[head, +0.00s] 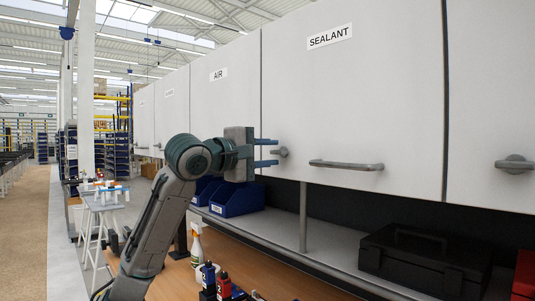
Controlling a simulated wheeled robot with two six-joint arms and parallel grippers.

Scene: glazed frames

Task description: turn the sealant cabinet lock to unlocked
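The sealant cabinet is a white door (370,100) with a "SEALANT" label (330,37) near its top and a grey bar handle (346,165) low on it. Its lock is a small grey knob (282,153) at the door's lower left corner. My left gripper (272,153) is open, its two blue fingers one above the other and pointing right at the knob. The fingertips lie just left of the knob, at its height; I cannot tell whether they touch it. The knob's turn position is too small to read. My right gripper is not in view.
The "AIR" door (225,110) adjoins on the left. Below are a shelf with blue bins (238,200) and a black case (425,262), and a bench with a spray bottle (196,245).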

